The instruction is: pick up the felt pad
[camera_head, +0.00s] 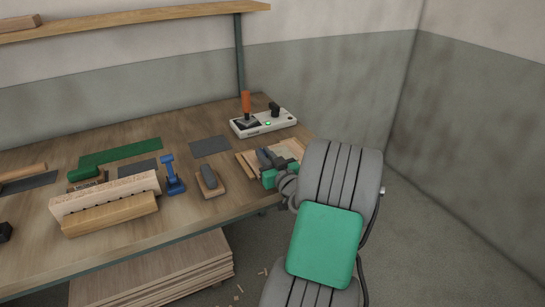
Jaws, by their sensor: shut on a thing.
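My gripper (268,165) is at the right end of the workbench, low over a pale wooden board. Its green parts show at both sides of a small dark blue-grey thing, which I take to be the felt pad (265,157). The gripper is shut on it. My wrist hides part of this spot, and the pad is too small to make out its full shape. I cannot tell whether it touches the board.
The pale board (246,163) lies on the workbench (200,228). A white control box (262,122) with an orange-handled lever stands behind. A wooden block with a grey top (209,182), a blue tool (172,176) and long wooden blocks (108,213) stand to the left.

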